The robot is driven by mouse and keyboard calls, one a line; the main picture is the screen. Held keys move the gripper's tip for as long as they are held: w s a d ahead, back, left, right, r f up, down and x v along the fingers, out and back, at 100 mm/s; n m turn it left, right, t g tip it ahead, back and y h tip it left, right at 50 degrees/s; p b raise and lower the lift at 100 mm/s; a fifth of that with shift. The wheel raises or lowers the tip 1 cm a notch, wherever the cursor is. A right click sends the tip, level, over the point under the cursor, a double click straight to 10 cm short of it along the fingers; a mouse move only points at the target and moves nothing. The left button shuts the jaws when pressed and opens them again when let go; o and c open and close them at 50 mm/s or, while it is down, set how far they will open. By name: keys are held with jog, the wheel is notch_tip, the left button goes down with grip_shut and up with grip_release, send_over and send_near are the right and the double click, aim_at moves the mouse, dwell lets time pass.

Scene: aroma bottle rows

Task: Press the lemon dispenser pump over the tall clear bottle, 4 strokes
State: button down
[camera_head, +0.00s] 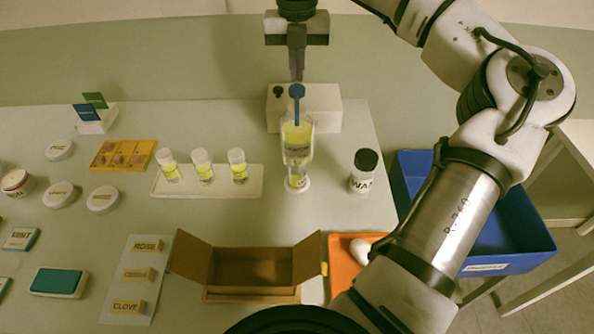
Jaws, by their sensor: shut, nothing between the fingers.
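My gripper (297,76) is shut and empty, pointing down at the top centre. Its fingertips are just above or at the blue pump head (297,91); I cannot tell whether they touch. The pump head sits on a blue stem over a clear container with yellow liquid (298,132), taken as the lemon dispenser; its label is too small to read. Below it, a clear vessel with yellow at its bottom (297,182) stands on a small round white base. It overlaps the container in this view, so I cannot clearly separate the tall clear bottle from the dispenser.
A white block (328,105) stands behind. Left is a tray (215,193) with several small bottles holding yellow liquid. A dark-capped jar (364,172) stands right. An open cardboard box (255,268) is in front. A blue bin (513,232) is right, behind my arm.

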aim_at(297, 87)
jog(key=shift+f, duration=0.15)
jog(key=shift+f+b, duration=0.95)
jog(key=shift+f, duration=0.45)
jog(key=shift+r+p, duration=1.15)
jog(key=shift+r, duration=0.4)
jog(key=shift+f, duration=0.15)
jog(key=shift+f+b, duration=1.05)
jog(key=shift+f, duration=0.4)
jog(key=shift+r, duration=0.1)
jog(key=shift+r+p, duration=1.2)
jog(key=shift+r, duration=0.3)
